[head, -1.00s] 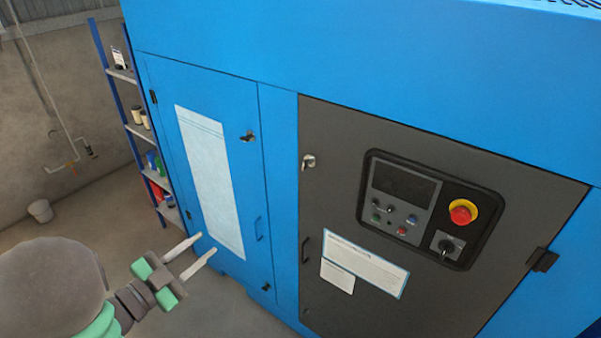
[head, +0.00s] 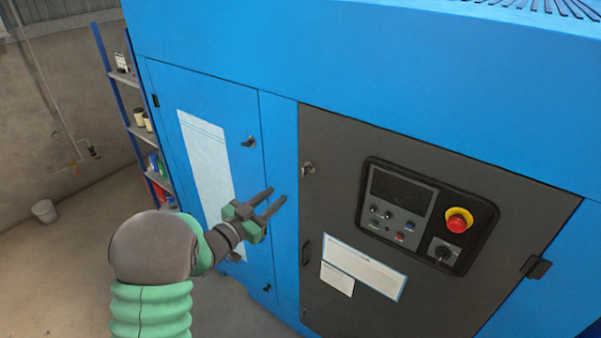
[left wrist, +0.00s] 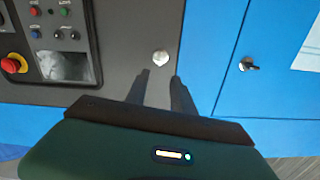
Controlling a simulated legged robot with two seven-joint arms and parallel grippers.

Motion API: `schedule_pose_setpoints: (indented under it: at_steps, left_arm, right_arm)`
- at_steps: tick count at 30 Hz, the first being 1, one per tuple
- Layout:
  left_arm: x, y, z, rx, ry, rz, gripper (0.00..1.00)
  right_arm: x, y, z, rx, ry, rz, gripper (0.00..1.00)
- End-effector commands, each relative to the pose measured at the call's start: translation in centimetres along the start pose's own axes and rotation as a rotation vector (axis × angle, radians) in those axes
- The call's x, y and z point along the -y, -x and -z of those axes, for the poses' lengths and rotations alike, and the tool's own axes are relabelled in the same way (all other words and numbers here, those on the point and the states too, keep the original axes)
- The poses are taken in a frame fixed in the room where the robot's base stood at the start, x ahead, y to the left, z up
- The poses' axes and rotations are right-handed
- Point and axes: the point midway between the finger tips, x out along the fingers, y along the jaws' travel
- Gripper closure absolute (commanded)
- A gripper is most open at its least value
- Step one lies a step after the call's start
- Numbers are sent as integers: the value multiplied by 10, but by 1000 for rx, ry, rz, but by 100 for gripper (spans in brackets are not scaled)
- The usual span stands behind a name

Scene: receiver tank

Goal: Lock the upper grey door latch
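The upper grey door latch (head: 308,168) is a small metal latch near the upper left edge of the dark grey door (head: 335,210). In the left wrist view the latch (left wrist: 160,57) shows as a pale round piece just beyond the fingertips, nearly centred between them. My left gripper (head: 277,195) is open and empty, its two fingers apart and pointing at the latch from the lower left. The fingers (left wrist: 160,75) look clear of the latch. Whether the latch is locked is too small to tell. My right gripper is not in view.
The blue door on the left has its own black latch (head: 249,142). A control panel (head: 420,213) with a red emergency button (head: 458,220) is right of the latch. A door handle (head: 305,251) lies below. A shelf (head: 140,130) stands behind the tank at left.

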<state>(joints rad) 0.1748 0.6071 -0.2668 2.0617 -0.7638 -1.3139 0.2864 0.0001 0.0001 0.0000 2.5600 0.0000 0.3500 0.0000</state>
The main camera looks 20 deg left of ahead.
Motion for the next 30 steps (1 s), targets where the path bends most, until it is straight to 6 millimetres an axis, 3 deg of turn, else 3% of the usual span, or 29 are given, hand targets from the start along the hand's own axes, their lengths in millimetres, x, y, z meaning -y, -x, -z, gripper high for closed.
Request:
schedule_pose_setpoints:
  at_steps: [6,13,18,25,30]
  left_arm:
    - [-1,-60,2,2,-2,-5,70]
    - [0,-109,1,2,-3,-2,70]
    - [0,-122,0,2,-1,-1,70]
    - [0,-124,-1,1,-2,0,70]
    - [0,-124,-1,2,-2,0,91]
  right_arm:
    - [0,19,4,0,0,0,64]
    - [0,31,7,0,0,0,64]
    - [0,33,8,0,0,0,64]
    - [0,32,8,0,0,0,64]
    - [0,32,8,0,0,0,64]
